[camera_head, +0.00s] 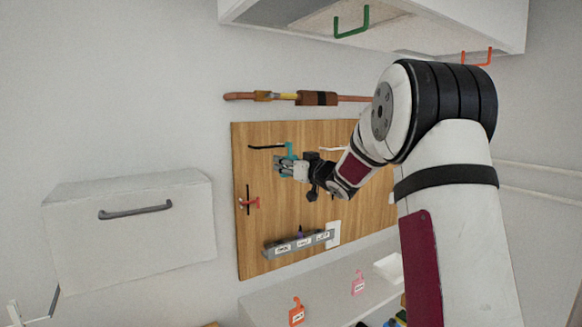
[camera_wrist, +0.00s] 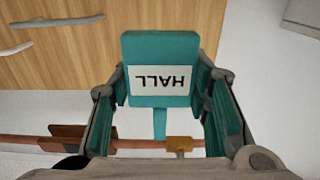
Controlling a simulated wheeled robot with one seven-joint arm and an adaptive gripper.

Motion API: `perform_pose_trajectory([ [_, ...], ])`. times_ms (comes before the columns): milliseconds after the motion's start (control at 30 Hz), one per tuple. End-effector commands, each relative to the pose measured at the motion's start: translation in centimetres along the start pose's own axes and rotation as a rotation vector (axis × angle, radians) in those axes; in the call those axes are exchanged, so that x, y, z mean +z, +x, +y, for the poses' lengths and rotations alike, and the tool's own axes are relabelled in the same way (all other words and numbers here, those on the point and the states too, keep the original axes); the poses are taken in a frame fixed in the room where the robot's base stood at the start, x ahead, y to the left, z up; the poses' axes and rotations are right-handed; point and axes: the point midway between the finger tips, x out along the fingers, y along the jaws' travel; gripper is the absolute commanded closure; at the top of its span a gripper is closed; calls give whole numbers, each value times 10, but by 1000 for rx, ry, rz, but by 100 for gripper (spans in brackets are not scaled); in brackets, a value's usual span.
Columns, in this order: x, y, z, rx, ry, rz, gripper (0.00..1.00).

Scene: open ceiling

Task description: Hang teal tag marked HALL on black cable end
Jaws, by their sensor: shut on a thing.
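The teal tag (camera_wrist: 158,50) marked HALL is between the fingers of my gripper (camera_wrist: 160,95) in the wrist view, its lettering upside down and its narrow stem pointing down the picture. My gripper (camera_head: 284,166) is shut on it. In the head view the teal tag (camera_head: 289,150) shows just above the fingers, in front of the wooden board. The black cable end (camera_head: 264,147) sticks out near the board's upper left, close to the tag's left side. The tag's hook is mostly hidden.
A white cable (camera_head: 332,148) is right of my gripper. A red-and-black fitting (camera_head: 249,202) and a grey labelled rail (camera_head: 297,244) are lower on the wooden board (camera_head: 265,228). A copper pipe (camera_head: 240,96) runs above. Orange (camera_head: 296,315) and pink (camera_head: 358,285) tags are below.

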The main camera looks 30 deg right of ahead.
Motion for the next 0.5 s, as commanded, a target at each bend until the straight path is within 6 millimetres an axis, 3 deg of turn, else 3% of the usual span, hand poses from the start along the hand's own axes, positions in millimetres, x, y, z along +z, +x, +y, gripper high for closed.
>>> perform_pose_trajectory([
  [500,0,39,0,0,-1,1,84],
])
